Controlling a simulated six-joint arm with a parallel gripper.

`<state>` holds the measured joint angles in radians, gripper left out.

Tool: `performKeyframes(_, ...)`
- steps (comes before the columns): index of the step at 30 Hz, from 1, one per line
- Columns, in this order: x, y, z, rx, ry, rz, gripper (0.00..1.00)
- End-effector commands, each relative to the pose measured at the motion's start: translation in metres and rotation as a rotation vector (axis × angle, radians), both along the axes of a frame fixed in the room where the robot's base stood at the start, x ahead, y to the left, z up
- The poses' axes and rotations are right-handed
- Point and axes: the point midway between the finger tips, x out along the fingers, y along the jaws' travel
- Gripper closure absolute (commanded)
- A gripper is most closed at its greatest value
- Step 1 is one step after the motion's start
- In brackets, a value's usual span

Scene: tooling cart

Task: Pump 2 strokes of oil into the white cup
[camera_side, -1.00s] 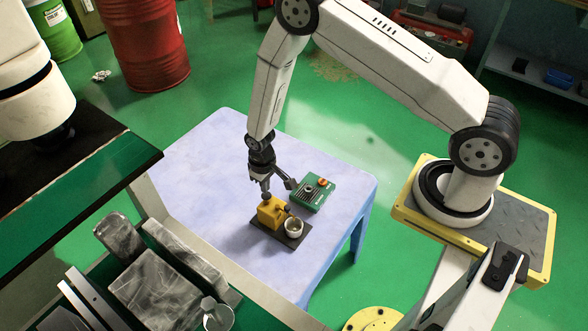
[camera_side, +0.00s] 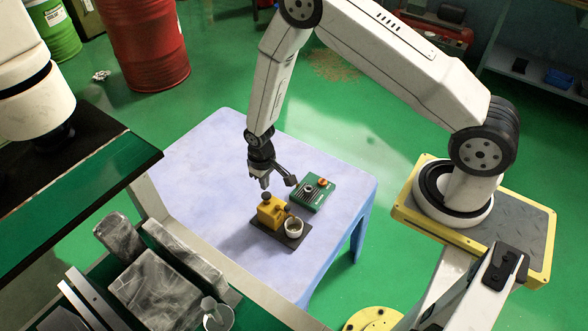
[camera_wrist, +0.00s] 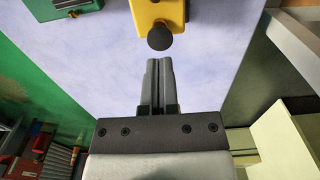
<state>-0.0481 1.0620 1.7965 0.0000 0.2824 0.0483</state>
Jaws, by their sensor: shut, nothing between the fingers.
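The yellow oil pump (camera_side: 270,213) stands on a dark base plate (camera_side: 293,242) on the pale blue table. Its black round plunger knob (camera_side: 266,196) shows on top; the knob also shows in the wrist view (camera_wrist: 160,37). What is inside the cup is too small to tell. My gripper (camera_side: 265,186) is just above the knob, pointing down, apart from it. In the wrist view my gripper's fingers (camera_wrist: 161,64) are together and empty.
The table's left part (camera_side: 200,165) is clear. A cart with metal blocks (camera_side: 155,285) is at the front left.

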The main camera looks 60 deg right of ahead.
Motion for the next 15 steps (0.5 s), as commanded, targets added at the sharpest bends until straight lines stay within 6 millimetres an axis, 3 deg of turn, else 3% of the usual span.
performKeyframes(15, 0.000, 0.000, 0.038, 0.000, -0.001, 0.000, 1.00)
